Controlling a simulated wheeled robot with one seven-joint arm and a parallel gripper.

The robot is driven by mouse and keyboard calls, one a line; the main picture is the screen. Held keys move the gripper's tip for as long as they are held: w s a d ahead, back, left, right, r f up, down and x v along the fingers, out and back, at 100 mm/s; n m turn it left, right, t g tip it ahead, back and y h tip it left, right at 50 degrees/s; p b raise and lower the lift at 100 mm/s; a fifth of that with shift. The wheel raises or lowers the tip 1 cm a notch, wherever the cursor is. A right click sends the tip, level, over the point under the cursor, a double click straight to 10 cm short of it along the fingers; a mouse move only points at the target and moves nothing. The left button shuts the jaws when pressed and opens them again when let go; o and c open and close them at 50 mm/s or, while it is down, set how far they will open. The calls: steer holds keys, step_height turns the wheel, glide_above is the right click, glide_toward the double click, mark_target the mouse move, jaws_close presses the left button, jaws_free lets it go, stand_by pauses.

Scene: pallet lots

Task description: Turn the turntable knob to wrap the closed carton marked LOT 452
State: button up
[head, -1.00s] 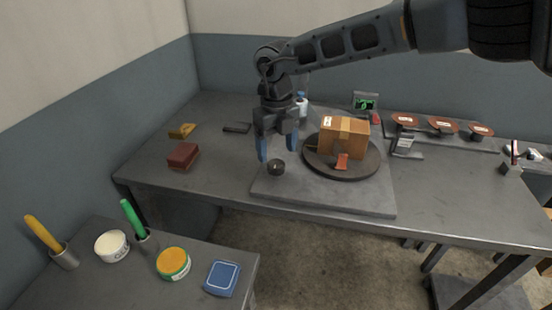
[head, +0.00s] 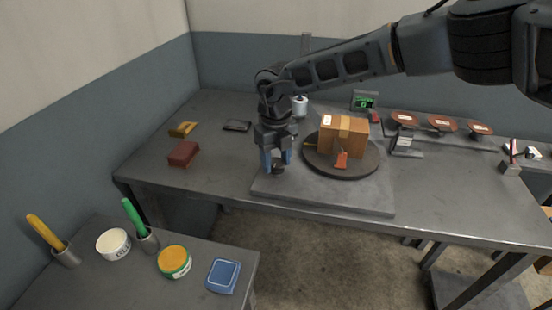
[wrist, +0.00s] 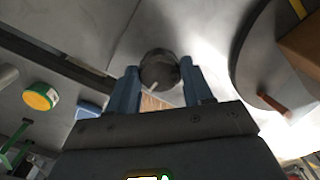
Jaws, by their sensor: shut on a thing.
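The closed brown carton (head: 327,141) with a tan tape strip sits on the round dark turntable (head: 371,165), which is set on a grey base plate (head: 340,195). Its lot marking is too small to read. The dark round turntable knob (wrist: 159,68) is at the plate's front left. My gripper (head: 277,168) points down at the knob with its blue fingers on either side, shut on it. In the wrist view the knob lies between the fingertips, and the carton (wrist: 302,44) and turntable (wrist: 250,70) are at the right.
A red-brown block (head: 184,153), a yellow block (head: 183,129) and a dark flat object (head: 237,126) lie left of my gripper. A side table holds tubs (head: 174,261) and a blue box (head: 222,276).

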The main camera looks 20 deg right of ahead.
steer(key=c, duration=0.4)
steer(key=shift+n, duration=0.3)
steer(key=n+b, duration=0.1)
steer(key=n, duration=0.4)
steer(key=shift+b, duration=0.3)
steer(key=n+b, duration=0.2)
steer(key=n, duration=0.5)
steer(key=n+b, duration=0.2)
steer(key=n, duration=0.4)
steer(key=n+b, duration=0.1)
steer(key=n, duration=0.5)
steer(key=shift+b, duration=0.35)
steer(key=shift+r, duration=0.1)
steer(key=o, duration=1)
